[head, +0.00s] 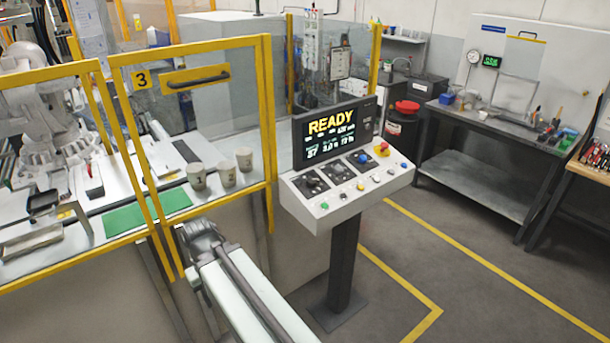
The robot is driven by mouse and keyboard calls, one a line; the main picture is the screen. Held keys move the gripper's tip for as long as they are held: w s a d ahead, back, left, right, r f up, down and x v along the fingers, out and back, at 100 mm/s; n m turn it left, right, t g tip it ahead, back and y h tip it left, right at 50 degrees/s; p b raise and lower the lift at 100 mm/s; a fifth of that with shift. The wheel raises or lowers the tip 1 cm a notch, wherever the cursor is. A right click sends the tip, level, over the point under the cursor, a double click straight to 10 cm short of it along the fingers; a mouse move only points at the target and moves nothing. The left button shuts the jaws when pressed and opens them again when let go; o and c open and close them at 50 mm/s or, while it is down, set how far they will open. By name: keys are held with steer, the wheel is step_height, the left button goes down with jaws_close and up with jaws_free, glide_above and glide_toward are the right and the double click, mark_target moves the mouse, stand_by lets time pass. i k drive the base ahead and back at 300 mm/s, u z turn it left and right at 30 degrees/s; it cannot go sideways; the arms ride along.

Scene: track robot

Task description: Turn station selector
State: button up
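The control console (345,190) stands on a dark post right of centre, with a sloped white panel. The console's screen (335,132) shows "READY" in yellow. My arm reaches up from the bottom to a grey joint left of the console, apart from it. No gripper fingers show.
A yellow-framed guard fence (268,120) with a gate marked 3 stands left of the console. Behind it are paper cups (228,173) and a green mat (145,211). A workbench (480,135) stands at the right. The floor right of the console is clear, with yellow lines.

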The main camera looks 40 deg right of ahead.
mark_target(311, 182)
steer(key=i, duration=0.9)
